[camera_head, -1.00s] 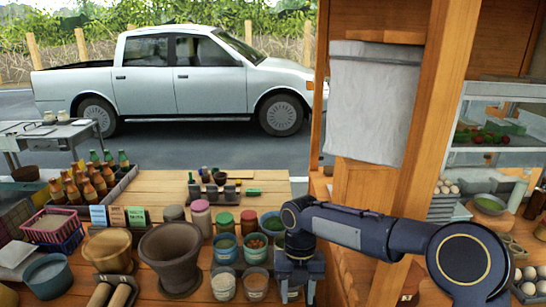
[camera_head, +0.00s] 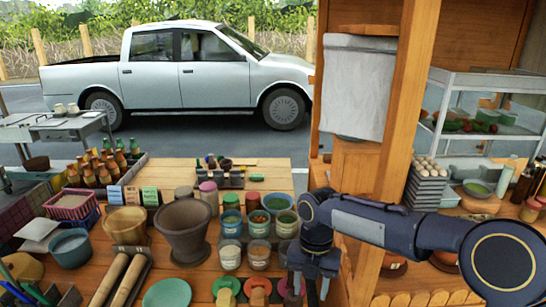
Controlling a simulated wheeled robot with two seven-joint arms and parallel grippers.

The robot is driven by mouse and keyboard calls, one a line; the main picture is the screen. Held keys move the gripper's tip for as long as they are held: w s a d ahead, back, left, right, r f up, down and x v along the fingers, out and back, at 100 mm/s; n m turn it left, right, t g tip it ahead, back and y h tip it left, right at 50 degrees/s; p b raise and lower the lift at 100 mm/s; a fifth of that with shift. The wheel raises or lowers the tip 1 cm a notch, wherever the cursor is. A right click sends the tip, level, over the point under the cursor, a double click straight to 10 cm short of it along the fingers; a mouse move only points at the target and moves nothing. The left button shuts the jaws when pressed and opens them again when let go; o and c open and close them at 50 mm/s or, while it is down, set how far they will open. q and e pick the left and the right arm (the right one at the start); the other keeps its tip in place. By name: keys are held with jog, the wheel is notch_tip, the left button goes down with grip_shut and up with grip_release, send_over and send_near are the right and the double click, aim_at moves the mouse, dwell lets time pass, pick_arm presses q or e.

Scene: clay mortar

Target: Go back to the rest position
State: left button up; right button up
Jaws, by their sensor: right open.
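My right arm comes in from the right side of the head view, and its dark gripper (camera_head: 311,284) points down with its jaws apart. It hangs at the right front of the wooden table, just right of the small jars, and I see nothing between its fingers. The brown clay mortar (camera_head: 184,236) stands upright on the table, left of the gripper and clear of it. My left gripper is not in view.
Several jars (camera_head: 230,255) stand between the mortar and my right gripper. Wooden rollers (camera_head: 122,280) and a green disc (camera_head: 167,293) lie in front. A wooden post (camera_head: 408,100) and stall shelf (camera_head: 440,280) bound the right. Sauce bottles (camera_head: 105,172) stand at left.

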jog(key=s+d+r+m+t+y+b, duration=0.1)
jog(key=s+d+r+m+t, duration=0.15)
jog(key=s+d+m, duration=0.45)
jog(key=s+d+r+m+t, duration=0.1)
jog(key=s+d+r+m, duration=0.25)
jog(key=m, duration=0.45)
jog(key=s+d+f+m+t+y+b, duration=0.1)
jog(key=s+f+m+t, duration=0.3)
jog(key=s+m, duration=0.9)
jog(key=m+y, duration=0.1)
jog(key=m, duration=0.5)
jog(key=shift+d+f, duration=0.2)
jog(key=shift+d, duration=0.05)
